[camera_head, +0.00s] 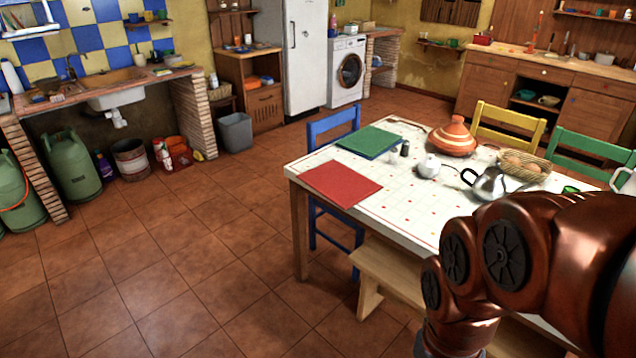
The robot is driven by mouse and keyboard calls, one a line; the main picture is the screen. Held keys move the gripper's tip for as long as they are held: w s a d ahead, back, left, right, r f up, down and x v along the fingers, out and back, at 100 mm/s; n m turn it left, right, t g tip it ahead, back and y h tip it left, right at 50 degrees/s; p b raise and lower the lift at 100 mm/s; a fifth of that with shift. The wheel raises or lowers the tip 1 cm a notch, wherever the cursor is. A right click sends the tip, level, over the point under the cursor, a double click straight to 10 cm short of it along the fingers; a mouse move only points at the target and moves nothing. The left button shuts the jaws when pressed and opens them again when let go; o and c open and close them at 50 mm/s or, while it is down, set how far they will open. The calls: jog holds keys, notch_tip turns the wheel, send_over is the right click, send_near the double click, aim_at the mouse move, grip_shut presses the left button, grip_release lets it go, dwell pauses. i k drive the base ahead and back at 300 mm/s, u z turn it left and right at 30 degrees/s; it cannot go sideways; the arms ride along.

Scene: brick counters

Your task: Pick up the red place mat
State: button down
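The red place mat (340,183) lies flat on the near left corner of the dining table (404,213), close to the table's edge. Nothing rests on it. A green place mat (369,142) lies farther back, apart from it. My arm fills the lower right of the view, in front of the table's right part. My gripper is not visible; the arm runs out of the bottom of the frame.
A tagine (453,138), a white pot (429,167), a dark shaker (405,149), a metal teapot (487,183) and a basket (523,165) stand on the table. A wooden bench (392,277) and a blue chair (334,126) adjoin it. The tiled floor at left is clear.

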aim_at(342, 185)
jog(key=u, duration=1.65)
jog(key=i, duration=2.8)
jog(key=z, duration=2.55)
